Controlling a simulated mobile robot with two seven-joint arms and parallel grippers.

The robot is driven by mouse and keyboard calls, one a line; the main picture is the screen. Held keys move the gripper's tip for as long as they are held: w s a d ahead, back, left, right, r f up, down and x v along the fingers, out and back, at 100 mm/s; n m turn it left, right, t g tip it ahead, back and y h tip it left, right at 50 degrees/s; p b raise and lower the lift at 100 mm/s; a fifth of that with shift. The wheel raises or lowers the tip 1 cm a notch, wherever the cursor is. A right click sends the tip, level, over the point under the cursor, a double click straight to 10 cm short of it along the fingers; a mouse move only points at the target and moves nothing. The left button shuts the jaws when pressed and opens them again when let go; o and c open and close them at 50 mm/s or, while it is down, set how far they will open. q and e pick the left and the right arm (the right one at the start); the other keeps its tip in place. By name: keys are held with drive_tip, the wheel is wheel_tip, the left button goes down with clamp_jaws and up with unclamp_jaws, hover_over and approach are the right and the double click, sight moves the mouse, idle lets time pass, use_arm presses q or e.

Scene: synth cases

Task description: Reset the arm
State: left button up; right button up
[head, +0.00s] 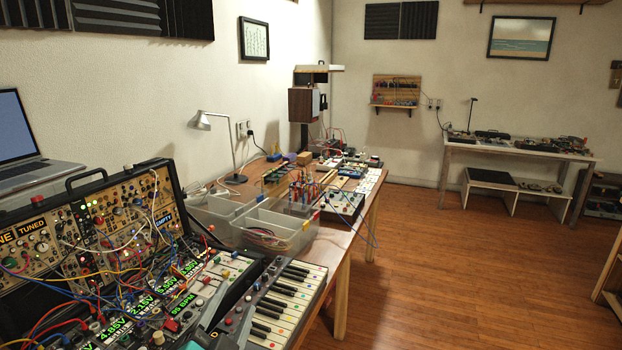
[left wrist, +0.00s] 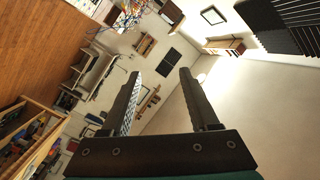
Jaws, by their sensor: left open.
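My left gripper (left wrist: 160,74) is open in the left wrist view. Its two dark fingers stand apart with nothing between them. The wrist view is tilted and shows the room beyond the fingers: wall, shelves and wooden floor. In the head view, dark and grey parts with a bit of teal, which look like my left gripper (head: 232,292), show low in the picture, in front of the synth gear. I cannot tell whether it touches anything there. My right gripper is in neither view.
A modular synth case (head: 90,232) with patch cables stands at left, a keyboard (head: 284,308) at the front. Clear plastic bins (head: 285,232), a desk lamp (head: 208,125) and a laptop (head: 22,135) are close by. The wooden floor (head: 440,270) at right is open.

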use_arm(q)
drive_tip(key=s+a+f+n+g+y, duration=0.35)
drive_tip(key=s+f+n+g, duration=0.3)
drive_tip(key=s+f, duration=0.4)
drive_tip(key=s+f+n+g+h, duration=0.2)
drive_tip(key=s+f+g, duration=0.65)
drive_tip(key=s, duration=0.55)
wheel_tip(320, 180, down, 22)
drive_tip(key=s, duration=0.2)
drive_tip(key=s+a+f+g, duration=0.1)
drive_tip(key=s+a+f, duration=0.2)
drive_tip(key=s+f, duration=1.1)
drive_tip(key=shift+s+f+g, duration=0.35)
drive_tip(key=shift+s+g, duration=0.05)
drive_tip(key=shift+s, duration=0.35)
drive_tip(key=shift+m, duration=0.25)
